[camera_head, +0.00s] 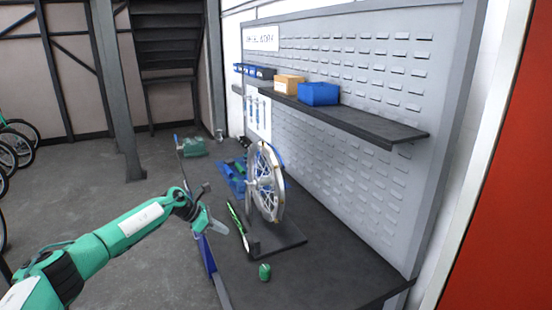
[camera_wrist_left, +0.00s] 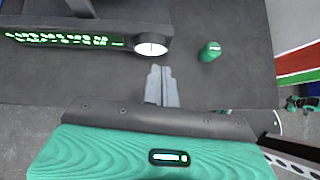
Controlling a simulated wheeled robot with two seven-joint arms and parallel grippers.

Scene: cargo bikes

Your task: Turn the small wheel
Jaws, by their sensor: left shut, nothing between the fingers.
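The small spoked wheel (camera_head: 279,195) stands upright on a dark stand (camera_head: 283,238) on the workbench. A dark bar with green markings (camera_head: 237,222) leans beside the stand; a similar green-marked bar shows at the upper left of the left wrist view (camera_wrist_left: 65,38), with a round white piece (camera_wrist_left: 151,47) at its end. My left gripper (camera_head: 219,229) is at the bench's left edge, left of the wheel and apart from it. Its fingers (camera_wrist_left: 162,72) are together and empty, below the round white piece in the wrist view. The wheel is not recognisable in the wrist view.
A small green cylinder (camera_head: 265,272) stands on the bench in front of the stand; it also shows in the wrist view (camera_wrist_left: 210,52). A blue tray (camera_head: 231,185) lies behind. A shelf (camera_head: 365,125) holds bins (camera_head: 319,94). The near right bench is clear.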

